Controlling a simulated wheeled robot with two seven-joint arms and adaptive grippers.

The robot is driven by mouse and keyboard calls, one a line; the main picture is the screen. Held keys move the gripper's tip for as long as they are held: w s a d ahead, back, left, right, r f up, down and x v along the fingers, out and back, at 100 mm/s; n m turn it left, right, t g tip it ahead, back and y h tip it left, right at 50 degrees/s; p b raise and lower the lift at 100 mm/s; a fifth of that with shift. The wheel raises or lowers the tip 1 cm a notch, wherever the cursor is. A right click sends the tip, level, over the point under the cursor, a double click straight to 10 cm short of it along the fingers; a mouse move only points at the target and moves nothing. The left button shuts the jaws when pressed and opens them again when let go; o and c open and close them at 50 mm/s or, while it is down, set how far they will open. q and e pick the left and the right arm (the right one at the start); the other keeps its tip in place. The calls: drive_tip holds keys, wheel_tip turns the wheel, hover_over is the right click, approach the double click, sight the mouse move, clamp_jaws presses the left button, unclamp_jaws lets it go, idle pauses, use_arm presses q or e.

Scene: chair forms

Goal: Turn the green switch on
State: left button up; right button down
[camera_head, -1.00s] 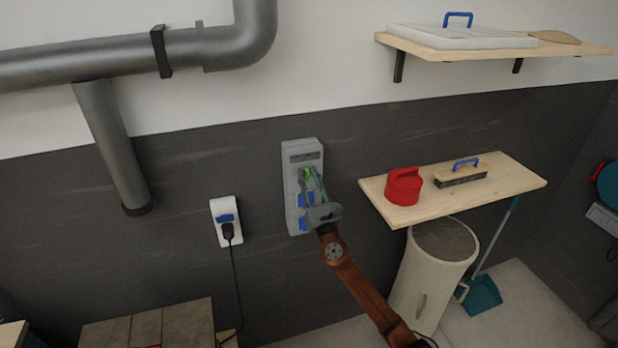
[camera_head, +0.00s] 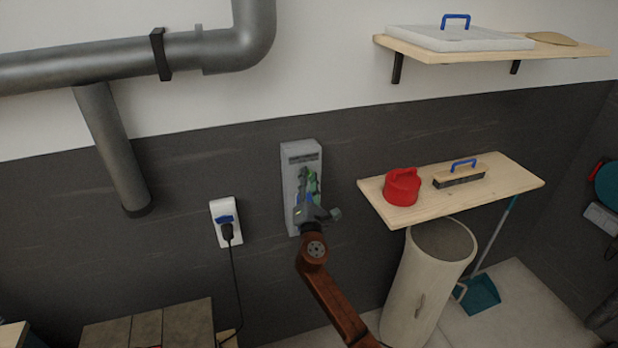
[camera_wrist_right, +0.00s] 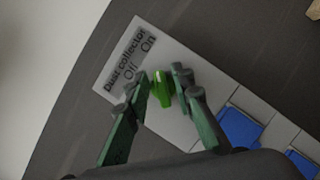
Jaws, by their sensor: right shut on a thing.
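The green switch (camera_wrist_right: 161,91) is a small bright green knob on a grey wall panel (camera_head: 301,150). In the right wrist view the panel reads "Dust collector", "Off" and "On" beside the knob. My right gripper (camera_wrist_right: 160,82) has its two fingers on either side of the knob, shut on it. In the head view my right gripper (camera_head: 308,183) reaches up to the panel from below and largely hides the knob. Which label the knob points to is hard to tell. My left gripper is not in view.
Blue socket covers (camera_wrist_right: 239,129) sit lower on the panel. A white socket with a black plug (camera_head: 227,231) is to the left. A wooden shelf (camera_head: 520,178) with a red container (camera_head: 402,187) and a brush (camera_head: 460,175) juts out to the right, above a bin (camera_head: 412,290).

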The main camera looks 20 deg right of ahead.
drive_tip(key=m+g+p, duration=0.1)
drive_tip(key=m, duration=0.1)
drive_tip(key=m+h, duration=0.1)
drive_tip(key=m, duration=0.2)
drive_tip(key=shift+m+g+p, duration=0.3)
drive_tip(key=shift+g+p, duration=0.1)
drive_tip(key=m+p, duration=0.1)
drive_tip(key=m+g+p, duration=0.1)
drive_tip(key=m, duration=0.2)
drive_tip(key=shift+f+m+g+p, duration=0.25)
drive_tip(key=shift+m+g+p, duration=0.15)
drive_tip(key=shift+f, duration=0.1)
drive_tip(key=c, duration=2)
unclamp_jaws()
drive_tip(key=v, duration=1.2)
drive_tip(key=shift+w, duration=0.1)
